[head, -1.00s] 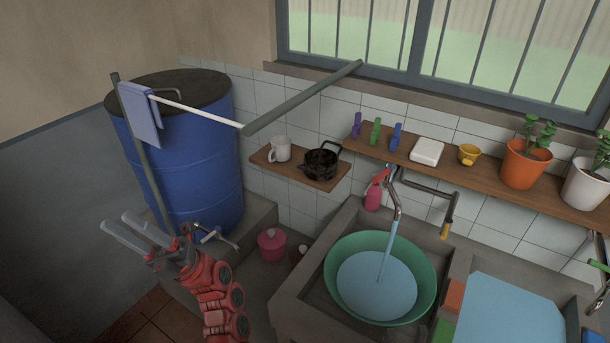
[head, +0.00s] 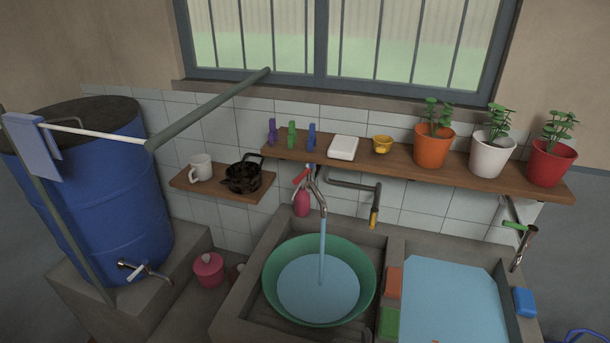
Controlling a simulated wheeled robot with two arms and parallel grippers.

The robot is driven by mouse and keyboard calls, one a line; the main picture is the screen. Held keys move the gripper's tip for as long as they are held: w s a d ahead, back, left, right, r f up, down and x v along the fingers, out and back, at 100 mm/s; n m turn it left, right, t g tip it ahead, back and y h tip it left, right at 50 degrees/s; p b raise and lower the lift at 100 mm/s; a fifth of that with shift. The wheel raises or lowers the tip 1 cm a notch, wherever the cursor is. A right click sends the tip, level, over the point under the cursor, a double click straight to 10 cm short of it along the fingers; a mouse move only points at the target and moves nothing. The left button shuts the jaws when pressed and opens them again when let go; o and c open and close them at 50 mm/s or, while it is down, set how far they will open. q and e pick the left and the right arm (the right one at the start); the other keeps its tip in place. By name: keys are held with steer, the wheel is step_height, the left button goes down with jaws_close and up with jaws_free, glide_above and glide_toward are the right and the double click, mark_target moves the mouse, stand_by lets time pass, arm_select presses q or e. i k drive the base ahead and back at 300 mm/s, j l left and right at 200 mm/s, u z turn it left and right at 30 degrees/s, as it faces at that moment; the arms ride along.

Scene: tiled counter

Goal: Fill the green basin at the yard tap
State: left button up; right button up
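The green basin (head: 369,283) sits in the left bay of the concrete sink. Water stands in it, with a band of green wall showing above the water. The tap (head: 315,189) above it is running, and a stream of water (head: 322,250) falls into the basin. A red lever (head: 301,177) shows at the top of this tap. Neither of my grippers shows in the head view now.
The right bay (head: 450,300) holds water, with a second tap (head: 523,245) at its right. A blue barrel (head: 110,200) with its own tap stands at left. A shelf (head: 400,158) with pots and pegs runs above the sink. A bar (head: 205,110) crosses the upper left.

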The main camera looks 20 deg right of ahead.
mark_target(310, 168)
steer(key=i+j, duration=0.2)
steer(key=j, duration=0.15)
steer(key=i+j, duration=0.35)
steer(key=j, duration=0.3)
